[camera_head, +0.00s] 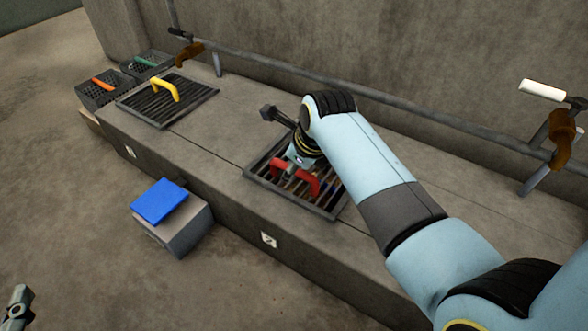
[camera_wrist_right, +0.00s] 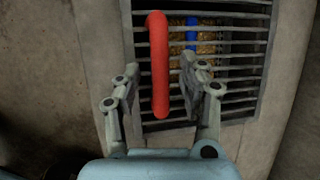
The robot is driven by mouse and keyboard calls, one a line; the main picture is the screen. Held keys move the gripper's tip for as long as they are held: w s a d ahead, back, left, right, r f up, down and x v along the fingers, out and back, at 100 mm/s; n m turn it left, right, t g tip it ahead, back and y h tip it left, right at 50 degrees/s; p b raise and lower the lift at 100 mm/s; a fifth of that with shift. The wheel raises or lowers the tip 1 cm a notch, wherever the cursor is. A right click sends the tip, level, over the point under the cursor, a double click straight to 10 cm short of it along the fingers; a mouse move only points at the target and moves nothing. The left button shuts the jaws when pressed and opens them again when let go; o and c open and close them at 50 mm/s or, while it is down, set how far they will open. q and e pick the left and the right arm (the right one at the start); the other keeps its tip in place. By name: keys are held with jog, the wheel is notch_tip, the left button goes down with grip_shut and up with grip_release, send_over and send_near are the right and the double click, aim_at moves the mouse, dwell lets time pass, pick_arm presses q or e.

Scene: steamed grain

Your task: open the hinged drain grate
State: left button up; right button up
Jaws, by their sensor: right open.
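The drain grate with the red handle (camera_head: 296,180) is set in the stone ledge and lies flat in its frame (camera_head: 262,176). In the right wrist view its dark bars (camera_wrist_right: 258,60) fill the top, and the red handle (camera_wrist_right: 160,75) runs lengthwise over them. My right gripper (camera_head: 299,166) is above this grate. In the wrist view the right gripper (camera_wrist_right: 156,85) is open, with one finger on each side of the handle; contact cannot be told. A second grate (camera_head: 143,104) with a yellow handle (camera_head: 165,88) lies flat farther left. Part of my left gripper (camera_head: 17,305) shows at the lower left.
A blue item (camera_wrist_right: 191,35) and yellowish grain (camera_wrist_right: 208,45) show beneath the bars. A pipe rail (camera_head: 380,92) with brown brackets runs along the wall. A grey block with a blue top (camera_head: 159,201) stands before the ledge. Dark baskets (camera_head: 100,92) sit at the far left.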

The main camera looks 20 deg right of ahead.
pick_arm(q)
jog(key=shift+w+d+r+t, duration=0.1)
jog(key=shift+w+r+t, duration=0.2)
jog(key=shift+r, duration=0.25)
jog(key=shift+w+d+r+t, duration=0.1)
jog(key=shift+w+r+t, duration=0.05)
jog(key=shift+r+t, duration=0.3)
jog(key=shift+w+d+r+t, duration=0.1)
jog(key=shift+w+r+t, duration=0.15)
jog(key=shift+r, duration=0.35)
pick_arm(e)
jog(key=shift+w+f, duration=0.15)
jog(key=shift+f, duration=0.15)
grip_shut()
